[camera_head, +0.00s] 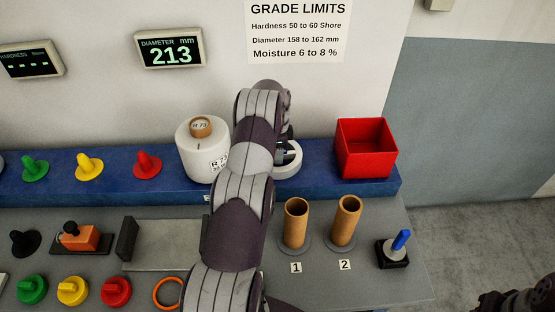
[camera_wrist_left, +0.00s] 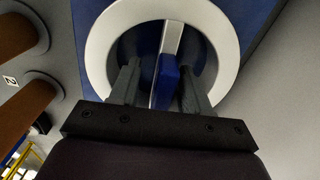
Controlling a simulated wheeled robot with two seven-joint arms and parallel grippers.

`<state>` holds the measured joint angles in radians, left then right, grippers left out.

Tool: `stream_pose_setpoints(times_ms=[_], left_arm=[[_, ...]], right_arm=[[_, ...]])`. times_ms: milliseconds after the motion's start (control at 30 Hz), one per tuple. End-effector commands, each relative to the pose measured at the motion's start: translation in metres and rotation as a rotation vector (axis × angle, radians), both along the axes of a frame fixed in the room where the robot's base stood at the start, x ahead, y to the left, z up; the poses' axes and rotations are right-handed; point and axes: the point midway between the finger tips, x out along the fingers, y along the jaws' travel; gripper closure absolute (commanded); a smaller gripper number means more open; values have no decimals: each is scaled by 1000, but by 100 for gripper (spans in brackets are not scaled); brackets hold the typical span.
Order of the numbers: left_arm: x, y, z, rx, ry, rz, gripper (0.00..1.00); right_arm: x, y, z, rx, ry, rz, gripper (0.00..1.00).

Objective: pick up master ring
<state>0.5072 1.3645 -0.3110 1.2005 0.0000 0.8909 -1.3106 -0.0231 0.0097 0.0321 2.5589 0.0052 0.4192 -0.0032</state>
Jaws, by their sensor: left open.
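The master ring, a thick white ring (camera_head: 289,160), lies on the blue shelf, partly hidden behind my left arm. In the left wrist view the white ring (camera_wrist_left: 98,45) fills the upper middle, with a pale crossbar and an upright blue grip piece (camera_wrist_left: 165,80) inside it. My left gripper (camera_wrist_left: 158,68) is open. Its two fingers stand inside the ring outline, one on each side of the blue piece, with gaps visible. In the head view my left gripper (camera_head: 286,146) is mostly hidden by its own arm. A dark part of my right arm shows at the bottom right corner; its fingers are not clear.
A white bobbin (camera_head: 200,155) stands left of my arm on the blue shelf (camera_head: 110,183). A red bin (camera_head: 366,150) stands right of the ring. Two brown tubes (camera_head: 296,222) (camera_head: 345,220) stand in front. An orange ring (camera_head: 168,293) lies on the grey table.

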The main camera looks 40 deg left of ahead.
Motion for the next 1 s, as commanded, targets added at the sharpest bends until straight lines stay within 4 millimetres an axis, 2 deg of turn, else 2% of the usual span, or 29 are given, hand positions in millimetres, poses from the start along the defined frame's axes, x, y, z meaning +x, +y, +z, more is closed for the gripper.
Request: stream_pose_setpoints(times_ms=[33,133,300,433,467,833,1000], left_arm=[[0,0,-1,1,-1,0,53],[0,0,-9,1,-2,0,53],[1,0,-11,1,-3,0,53],[1,0,-10,1,-3,0,96],[1,0,-10,1,-3,0,100],[2,1,-7,3,-6,0,100],[2,1,9,5,-9,0,100]], right_arm=[[0,0,8,0,2,0,57],[-1,0,8,0,3,0,57],[-1,0,6,0,4,0,57],[-1,0,6,0,4,0,57],[-1,0,6,0,4,0,57],[-1,0,4,0,4,0,57],[-1,0,-8,0,4,0,57]])
